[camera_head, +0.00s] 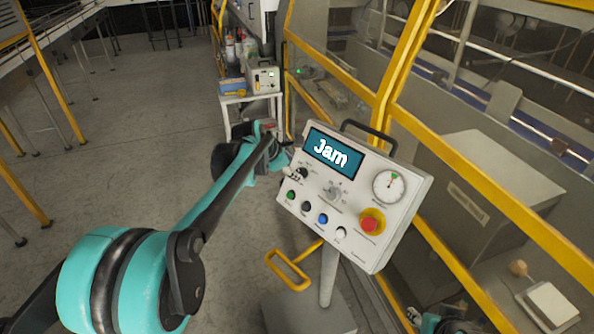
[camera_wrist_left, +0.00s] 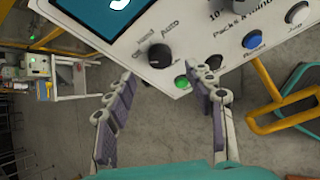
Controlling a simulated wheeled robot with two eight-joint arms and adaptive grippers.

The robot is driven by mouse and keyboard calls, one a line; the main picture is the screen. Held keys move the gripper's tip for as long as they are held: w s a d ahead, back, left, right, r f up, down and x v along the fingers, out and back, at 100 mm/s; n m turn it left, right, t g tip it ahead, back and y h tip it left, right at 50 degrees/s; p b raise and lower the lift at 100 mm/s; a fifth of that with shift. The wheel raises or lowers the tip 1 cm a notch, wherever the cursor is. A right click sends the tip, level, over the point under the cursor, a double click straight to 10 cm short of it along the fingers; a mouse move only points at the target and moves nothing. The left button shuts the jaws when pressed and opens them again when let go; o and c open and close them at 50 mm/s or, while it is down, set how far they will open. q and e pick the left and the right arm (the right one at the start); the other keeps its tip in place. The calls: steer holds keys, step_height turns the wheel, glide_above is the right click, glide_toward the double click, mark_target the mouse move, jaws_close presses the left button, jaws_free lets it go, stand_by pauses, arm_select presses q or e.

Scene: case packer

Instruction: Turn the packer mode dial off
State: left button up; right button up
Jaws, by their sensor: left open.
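The control panel (camera_head: 352,237) is a tilted white box on a post, and its screen (camera_head: 333,152) reads "Jam". The mode dial (camera_wrist_left: 160,56) is a black knob near the panel's left edge, by the word "Auto"; in the head view the dial (camera_head: 303,173) is small, close to my gripper. My left gripper (camera_head: 290,172) is at the panel's left edge. In the left wrist view its fingers (camera_wrist_left: 165,82) are spread and empty, with the dial just beyond and between the tips, apart from them. Part of my right arm shows at the bottom edge; its finger opening is unclear.
Close to the dial are a green button (camera_wrist_left: 181,82), a blue button (camera_head: 323,218) and a grey knob (camera_head: 333,193). A red emergency stop (camera_head: 371,222) and gauge (camera_head: 389,186) sit at right. A yellow handle (camera_head: 290,268) is below; yellow guard frames stand behind.

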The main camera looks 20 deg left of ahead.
arm_select(q)
steer(key=v, duration=0.6)
steer(key=s+d+f+m+y, duration=0.15)
steer(key=s+f+m, duration=0.25)
steer(key=s+m, duration=0.5)
steer(key=s+d+f+m, duration=0.2)
steer(key=s+f+m, duration=0.2)
steer(key=s+m, duration=0.55)
steer(key=s+d+f+m+y, duration=0.1)
steer(key=s+f+m, duration=0.3)
steer(key=s+m, duration=0.5)
step_height(320, 180, down, 24)
steer(key=s+n+b, duration=0.2)
steer(key=b, duration=2.2)
steer(key=shift+d+r, duration=0.15)
steer(key=shift+d, duration=0.1)
steer(key=shift+n, duration=0.25)
